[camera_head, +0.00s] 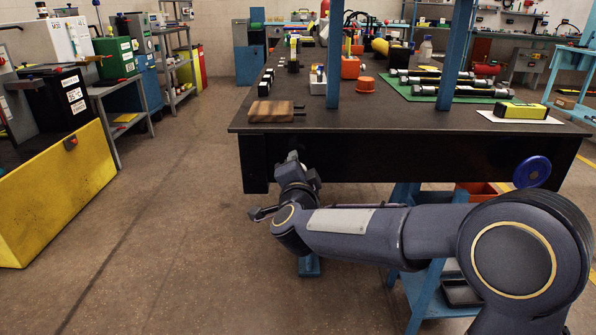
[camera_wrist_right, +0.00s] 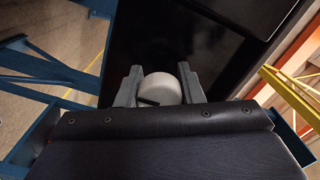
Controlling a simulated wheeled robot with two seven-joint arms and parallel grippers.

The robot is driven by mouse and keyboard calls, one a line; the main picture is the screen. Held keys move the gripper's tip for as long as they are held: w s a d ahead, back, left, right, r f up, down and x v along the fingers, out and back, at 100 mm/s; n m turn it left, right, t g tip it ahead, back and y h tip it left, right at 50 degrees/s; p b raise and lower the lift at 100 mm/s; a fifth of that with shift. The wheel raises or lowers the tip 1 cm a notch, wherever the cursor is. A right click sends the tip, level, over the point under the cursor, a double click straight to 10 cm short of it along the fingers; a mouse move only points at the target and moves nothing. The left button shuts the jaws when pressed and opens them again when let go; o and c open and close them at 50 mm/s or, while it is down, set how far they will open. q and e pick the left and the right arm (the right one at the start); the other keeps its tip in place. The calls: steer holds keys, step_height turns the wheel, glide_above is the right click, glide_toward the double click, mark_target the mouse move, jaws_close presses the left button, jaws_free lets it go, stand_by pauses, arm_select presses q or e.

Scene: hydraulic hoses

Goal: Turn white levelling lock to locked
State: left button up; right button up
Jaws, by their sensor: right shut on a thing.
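The white levelling lock (camera_wrist_right: 160,88) is a round, pale knob with a dark slot or mark at its lower left. It shows in the right wrist view between the two grey fingers of my right gripper (camera_wrist_right: 160,84), which is shut on it. In the head view my right gripper (camera_head: 297,166) is at the front face of the dark workbench (camera_head: 410,158), near its left end. There I cannot make out the knob behind the gripper. Which way the lock is turned is not clear. My left gripper is not in view.
A blue round knob (camera_head: 531,172) is on the bench front at the right. A wooden block (camera_head: 272,111) lies on the bench top above my gripper. Blue posts rise from the bench. The floor (camera_head: 180,220) to the left is clear up to a yellow-sided bench (camera_head: 60,205).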

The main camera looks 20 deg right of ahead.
stand_by(0.4)
steer(key=o, duration=1)
steer(key=p+v, duration=0.2)
steer(key=v, duration=0.6)
